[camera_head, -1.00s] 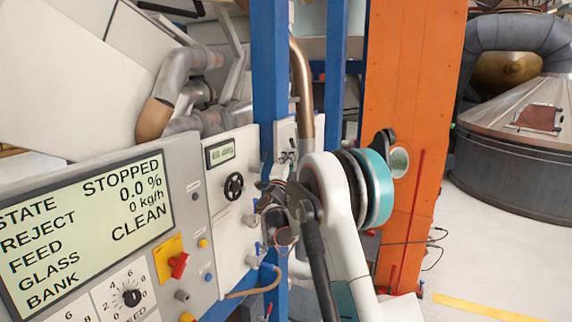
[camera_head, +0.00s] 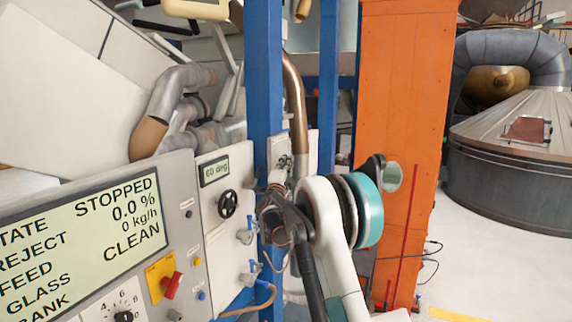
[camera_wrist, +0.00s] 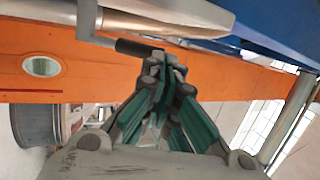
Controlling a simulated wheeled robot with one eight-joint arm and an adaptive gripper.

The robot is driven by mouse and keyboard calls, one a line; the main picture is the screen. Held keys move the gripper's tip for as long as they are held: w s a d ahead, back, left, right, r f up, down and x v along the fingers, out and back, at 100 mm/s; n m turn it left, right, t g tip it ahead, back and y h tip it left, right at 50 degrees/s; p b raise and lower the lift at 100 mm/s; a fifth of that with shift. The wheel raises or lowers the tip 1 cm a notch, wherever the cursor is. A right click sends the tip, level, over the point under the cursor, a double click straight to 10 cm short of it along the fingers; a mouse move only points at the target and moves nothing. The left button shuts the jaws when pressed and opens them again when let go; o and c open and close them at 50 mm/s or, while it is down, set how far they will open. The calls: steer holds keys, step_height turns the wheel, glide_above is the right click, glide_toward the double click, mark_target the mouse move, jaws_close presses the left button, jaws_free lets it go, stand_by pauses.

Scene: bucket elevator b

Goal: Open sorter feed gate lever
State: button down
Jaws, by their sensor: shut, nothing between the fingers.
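In the wrist view a grey crank-like lever (camera_wrist: 88,18) with a dark cylindrical grip (camera_wrist: 138,48) crosses the top, beside a pale metal pipe. It looks like the feed gate lever, but no label shows. My gripper (camera_wrist: 165,66) is shut and empty, its teal-padded fingers drawn together. Its tips are at the right end of the dark grip; I cannot tell whether they touch. In the head view my gripper (camera_head: 274,192) is in front of the blue post and small panel, partly hidden by my arm. The lever cannot be made out clearly there.
A control panel (camera_head: 85,235) reading STOPPED and CLEAN stands at the left. Beside it is a white panel (camera_head: 225,165) with a black knob and blue-handled valves. A blue post (camera_head: 263,80), a bronze pipe (camera_head: 296,105) and an orange column (camera_head: 400,100) stand close by. Floor is open at right.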

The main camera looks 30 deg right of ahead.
steer(key=shift+w+d+r+g+y, duration=0.15)
steer(key=shift+d+r+g+y, duration=0.15)
steer(key=shift+r, duration=0.1)
steer(key=w+d+r+g, duration=0.1)
steer(key=w+d+r, duration=0.2)
steer(key=w+d, duration=0.4)
steer(key=shift+w+d+m+g+y, duration=0.3)
steer(key=shift+d+y, duration=0.1)
steer(key=shift+d, duration=0.8)
stand_by(0.4)
